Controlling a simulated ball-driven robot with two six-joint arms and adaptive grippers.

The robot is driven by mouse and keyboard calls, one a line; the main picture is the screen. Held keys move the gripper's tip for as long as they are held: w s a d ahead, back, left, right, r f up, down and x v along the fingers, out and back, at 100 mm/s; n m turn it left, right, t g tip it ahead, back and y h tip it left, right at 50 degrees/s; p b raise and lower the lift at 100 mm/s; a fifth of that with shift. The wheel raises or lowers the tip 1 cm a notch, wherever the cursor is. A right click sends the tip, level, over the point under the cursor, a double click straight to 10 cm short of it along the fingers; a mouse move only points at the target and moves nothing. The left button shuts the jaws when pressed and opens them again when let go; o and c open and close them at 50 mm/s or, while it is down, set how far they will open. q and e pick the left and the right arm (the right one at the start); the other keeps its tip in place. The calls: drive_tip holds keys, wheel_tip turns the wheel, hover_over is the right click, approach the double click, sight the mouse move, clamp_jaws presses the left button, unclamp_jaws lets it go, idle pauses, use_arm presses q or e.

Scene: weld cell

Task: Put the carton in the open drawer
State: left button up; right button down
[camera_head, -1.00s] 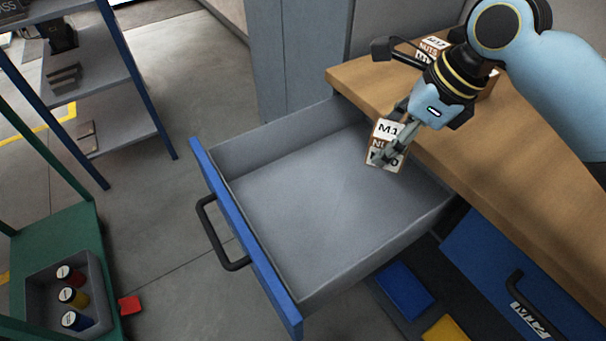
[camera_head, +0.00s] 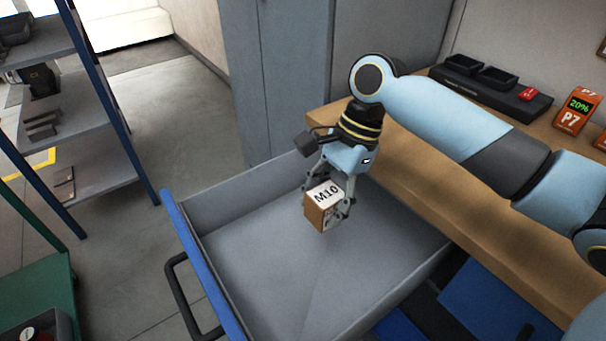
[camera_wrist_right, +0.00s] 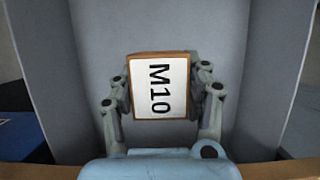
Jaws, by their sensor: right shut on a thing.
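The carton (camera_head: 319,212) is a small brown box with a white label reading M10. My right gripper (camera_head: 332,201) is shut on it and holds it over the open drawer (camera_head: 260,265), a grey tray with a blue front. In the right wrist view the carton (camera_wrist_right: 160,87) sits between the two fingers of my right gripper (camera_wrist_right: 160,100), label facing the camera, with the grey drawer floor behind it. The gap between carton and drawer floor is hard to judge. My left gripper is not in view.
The wooden bench top (camera_head: 420,190) lies right of the drawer, with a black tray unit (camera_head: 490,85) and an orange P7 box (camera_head: 577,110) on it. A shelf rack (camera_head: 75,130) stands at the left. The drawer's interior looks empty.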

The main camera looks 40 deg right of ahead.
drive_tip(key=w+a+f, duration=0.2)
drive_tip(key=w+a+f+b, duration=0.1)
drive_tip(key=w+a+f, duration=0.1)
drive_tip(key=w+a, duration=0.1)
drive_tip(key=w+a+f+b, duration=0.1)
drive_tip(key=w+a+f, duration=0.1)
drive_tip(key=shift+w+a+f, duration=0.1)
drive_tip(key=shift+w+a, duration=0.15)
wheel_tip(320, 180, down, 3)
drive_tip(key=shift+f+b, duration=0.1)
drive_tip(key=shift+b, duration=0.4)
drive_tip(key=shift+f, duration=0.35)
drive_tip(key=shift+f, duration=0.15)
drive_tip(key=c, duration=0.6)
unclamp_jaws()
drive_tip(key=p+v, duration=0.2)
drive_tip(key=v, duration=1)
drive_tip(key=shift+s, duration=0.1)
